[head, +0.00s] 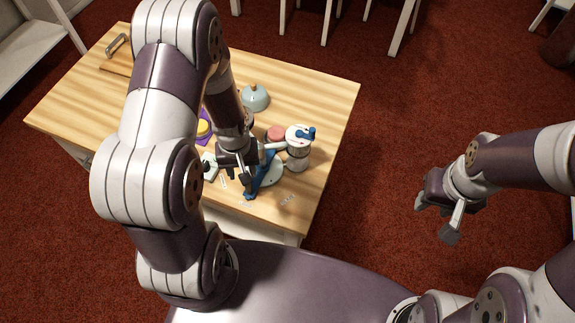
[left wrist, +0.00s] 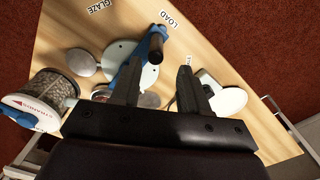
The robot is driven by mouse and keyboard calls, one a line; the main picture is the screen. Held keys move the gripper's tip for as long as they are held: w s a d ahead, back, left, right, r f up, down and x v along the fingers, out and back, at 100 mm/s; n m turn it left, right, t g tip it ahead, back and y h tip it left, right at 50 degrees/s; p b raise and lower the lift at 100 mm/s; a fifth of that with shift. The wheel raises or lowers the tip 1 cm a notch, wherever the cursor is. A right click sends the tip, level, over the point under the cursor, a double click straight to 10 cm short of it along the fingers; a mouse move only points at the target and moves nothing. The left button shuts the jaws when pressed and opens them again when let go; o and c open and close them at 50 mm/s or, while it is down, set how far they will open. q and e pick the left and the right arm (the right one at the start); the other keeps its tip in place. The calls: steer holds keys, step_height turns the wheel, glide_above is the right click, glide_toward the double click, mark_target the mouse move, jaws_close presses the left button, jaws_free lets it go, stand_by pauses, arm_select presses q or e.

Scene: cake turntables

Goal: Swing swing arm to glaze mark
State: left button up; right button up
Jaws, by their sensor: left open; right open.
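The blue swing arm (head: 262,177) lies across a pale round base (head: 272,172) near the table's front edge. In the left wrist view the swing arm (left wrist: 126,75) ends in an upright black handle (left wrist: 156,44), near the LOAD mark (left wrist: 169,18). The GLAZE mark (left wrist: 96,6) lies farther left there; it also shows in the head view (head: 287,199). My left gripper (left wrist: 158,68) is open and empty, close to the handle; one finger overlaps the blue arm in view. Contact cannot be told. My right gripper (head: 437,210) is open and empty, off the table's right side.
A jar labelled STRANDS (left wrist: 45,92) with a blue-topped lid stands beside the base. A pale blue dome (head: 255,98), a pink disc (head: 276,133) and a yellow item on purple (head: 203,128) are farther back. The table's right back area (head: 325,95) is clear.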

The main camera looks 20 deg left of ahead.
arm_select(q)
steer(key=s+d+f+b, duration=0.2)
steer(key=d+f+b, duration=0.2)
steer(key=d, duration=0.1)
steer(key=w+d+p, duration=0.1)
steer(key=w+d, duration=0.3)
steer(key=w, duration=0.1)
steer(key=shift+w+r, duration=0.25)
steer(key=shift+w, duration=0.05)
arm_select(e)
steer(key=f, duration=0.2)
steer(key=d+f, duration=0.1)
steer(key=shift+f, duration=0.4)
arm_select(q)
steer(key=shift+s+d, duration=0.1)
arm_select(e)
steer(key=shift+s+d, duration=0.1)
steer(key=shift+s, duration=0.05)
